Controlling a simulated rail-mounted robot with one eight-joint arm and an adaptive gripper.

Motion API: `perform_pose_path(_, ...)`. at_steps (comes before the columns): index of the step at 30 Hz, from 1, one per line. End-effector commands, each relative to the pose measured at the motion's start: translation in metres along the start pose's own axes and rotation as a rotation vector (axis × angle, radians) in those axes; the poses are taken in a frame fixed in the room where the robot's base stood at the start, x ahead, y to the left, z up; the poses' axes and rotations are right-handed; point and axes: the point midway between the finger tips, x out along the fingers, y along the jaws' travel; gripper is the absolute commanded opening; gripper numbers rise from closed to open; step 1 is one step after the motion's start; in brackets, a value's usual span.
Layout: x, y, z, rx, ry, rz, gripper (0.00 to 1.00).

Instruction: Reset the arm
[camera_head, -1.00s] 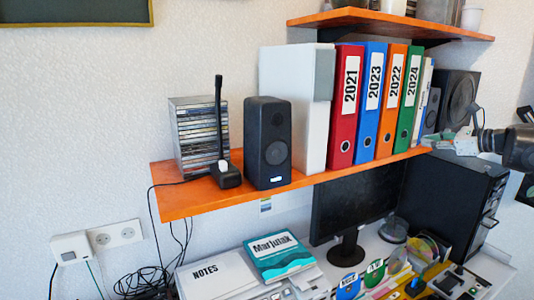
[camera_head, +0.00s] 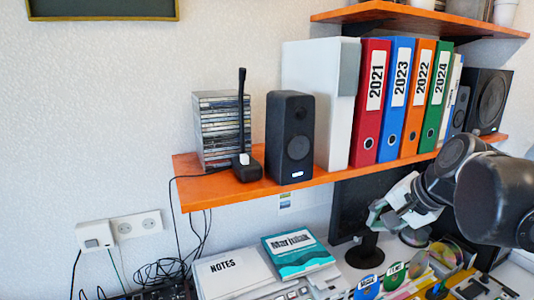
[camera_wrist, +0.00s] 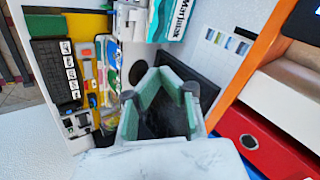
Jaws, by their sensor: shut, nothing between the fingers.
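My gripper (camera_head: 380,217) is in front of and just below the orange shelf (camera_head: 225,188), by the dark monitor (camera_head: 347,203). It is shut and holds nothing. My arm comes in from the right edge and hides part of the monitor and the desk. In the wrist view, my gripper's green-lined fingers (camera_wrist: 159,92) are over the desk, with the orange shelf edge (camera_wrist: 258,55) and a red binder (camera_wrist: 250,142) to their right.
The shelf holds a disc stack (camera_head: 221,130), a black speaker (camera_head: 290,138), a white box (camera_head: 310,105) and several binders (camera_head: 400,100). A second shelf (camera_head: 425,18) is above. The desk below is crowded with a Notes box (camera_head: 233,275), books and discs.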

Motion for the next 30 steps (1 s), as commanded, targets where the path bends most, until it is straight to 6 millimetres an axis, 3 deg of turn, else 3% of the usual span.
perform_pose_path(1, 0.0, 0.009, 0.021, -0.083, 0.007, 0.021, 0.0)
perform_pose_path(6, 0.0, 0.044, 0.072, -0.369, 0.039, 0.096, 0.0)
perform_pose_path(12, 0.002, 0.085, 0.116, -0.676, 0.072, 0.172, 0.0)
perform_pose_path(19, 0.005, 0.109, 0.135, -0.857, 0.091, 0.216, 0.0)
perform_pose_path(30, 0.005, 0.111, 0.136, -0.875, 0.094, 0.221, 0.0)
